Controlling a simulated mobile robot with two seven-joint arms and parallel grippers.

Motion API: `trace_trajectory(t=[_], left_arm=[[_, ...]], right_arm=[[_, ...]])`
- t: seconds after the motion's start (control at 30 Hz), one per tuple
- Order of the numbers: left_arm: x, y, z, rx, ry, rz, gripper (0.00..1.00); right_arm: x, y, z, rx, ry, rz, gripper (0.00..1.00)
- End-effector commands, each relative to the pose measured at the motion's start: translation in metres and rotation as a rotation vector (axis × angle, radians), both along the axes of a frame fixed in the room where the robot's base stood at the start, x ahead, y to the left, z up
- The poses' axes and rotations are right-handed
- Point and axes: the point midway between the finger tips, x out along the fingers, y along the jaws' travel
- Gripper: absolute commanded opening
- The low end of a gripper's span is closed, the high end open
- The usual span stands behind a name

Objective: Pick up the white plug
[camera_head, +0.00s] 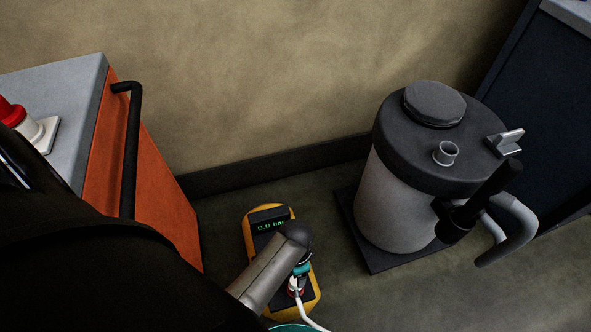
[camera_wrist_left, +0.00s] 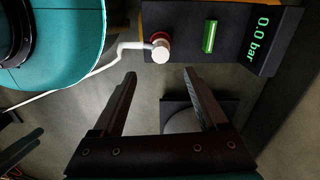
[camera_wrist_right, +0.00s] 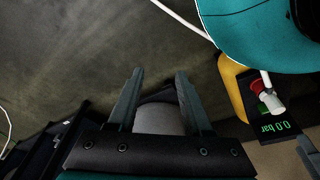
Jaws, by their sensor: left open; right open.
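The white plug (camera_wrist_left: 161,50) sits at a red ring on the dark face of the yellow-edged pressure box, with a white hose running from it. It also shows in the right wrist view (camera_wrist_right: 272,104) and near the bottom of the head view (camera_head: 296,284). The box display (camera_head: 270,225) reads 0.0 bar. My left gripper (camera_wrist_left: 160,75) is open and empty, its fingertips pointing toward the plug and apart from it in the picture. My right gripper (camera_wrist_right: 158,76) is open and empty, with the plug off to its right. My arm partly covers the box in the head view.
A grey tank with a dark lid (camera_head: 395,205) stands on a dark base right of the box. An orange cabinet (camera_head: 165,180) with a black handle stands left, bearing a red-and-white object (camera_head: 40,135). A dark cabinet (camera_head: 540,110) is far right. Floor lies between box and tank.

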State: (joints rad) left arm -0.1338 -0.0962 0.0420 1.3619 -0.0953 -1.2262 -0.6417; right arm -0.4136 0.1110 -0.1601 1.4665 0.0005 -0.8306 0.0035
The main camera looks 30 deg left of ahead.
Motion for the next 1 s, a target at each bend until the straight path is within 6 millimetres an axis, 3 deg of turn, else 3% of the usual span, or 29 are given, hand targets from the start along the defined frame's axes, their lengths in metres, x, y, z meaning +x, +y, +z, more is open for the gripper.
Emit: trace_trajectory(t=[0.7,1.0], left_arm=[[0.0,0.0,-0.051,-0.001,-0.001,0.001,0.76],[0.001,0.0,-0.063,0.0,-0.001,0.0,0.76]], right_arm=[[0.034,0.014,0.064,0.023,-0.067,-0.005,0.5],[0.041,0.015,0.085,0.026,-0.094,-0.006,0.5]])
